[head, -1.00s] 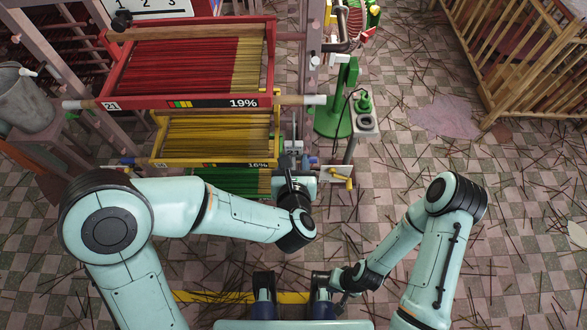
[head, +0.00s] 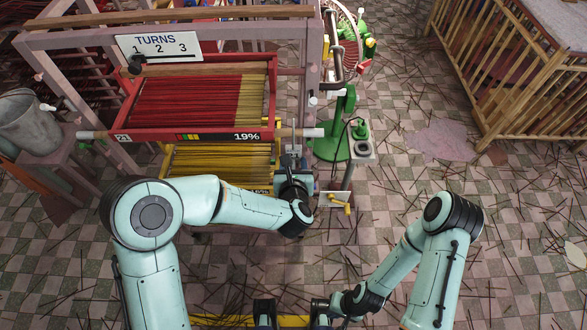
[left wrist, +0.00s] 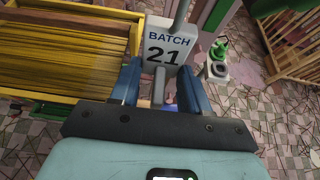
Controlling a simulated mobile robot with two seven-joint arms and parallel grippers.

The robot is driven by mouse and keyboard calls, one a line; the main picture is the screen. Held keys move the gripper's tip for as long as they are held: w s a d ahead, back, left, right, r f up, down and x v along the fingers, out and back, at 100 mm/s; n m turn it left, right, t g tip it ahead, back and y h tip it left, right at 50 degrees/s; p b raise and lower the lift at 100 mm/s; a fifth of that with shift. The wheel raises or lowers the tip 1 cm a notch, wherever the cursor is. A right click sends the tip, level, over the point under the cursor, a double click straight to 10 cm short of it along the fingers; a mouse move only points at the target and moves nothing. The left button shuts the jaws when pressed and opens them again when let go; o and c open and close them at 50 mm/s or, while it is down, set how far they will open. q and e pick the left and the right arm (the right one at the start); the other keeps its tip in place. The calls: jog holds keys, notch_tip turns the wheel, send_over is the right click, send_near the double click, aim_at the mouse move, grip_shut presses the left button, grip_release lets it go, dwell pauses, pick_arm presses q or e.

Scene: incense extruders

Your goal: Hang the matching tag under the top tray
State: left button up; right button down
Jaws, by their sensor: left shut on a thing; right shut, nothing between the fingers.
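The top tray is red (head: 128,116), filled with red and yellow sticks; its front label reads 21 and 19%. My left gripper (head: 293,172) is just below the right end of this tray's front bar in the head view. In the left wrist view, my left gripper (left wrist: 160,78) is shut on a white tag (left wrist: 150,60) reading BATCH 21. The tag faces the camera, with a grey strip rising above it. My right gripper (head: 326,308) is low at the bottom centre, shut and empty.
A yellow tray (head: 168,160) lies under the red one and also shows in the left wrist view (left wrist: 75,93). A TURNS sign (head: 158,47) hangs above. A green stand (head: 340,125) and a yellow crank (head: 341,203) are to the right. Floor at right is open, with scattered sticks.

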pick_arm(q)
jog(key=shift+w+r, duration=0.15)
jog(key=shift+w, duration=0.3)
jog(key=f+b, duration=0.2)
jog(key=shift+s+f+b, duration=0.2)
jog(key=shift+b, duration=0.1)
jog(key=shift+w+f, duration=0.1)
jog(key=shift+f, duration=0.05)
jog(key=o, duration=1.4)
jog(key=shift+o, duration=0.2)
jog(key=s+b, duration=0.4)
jog(key=s, duration=0.5)
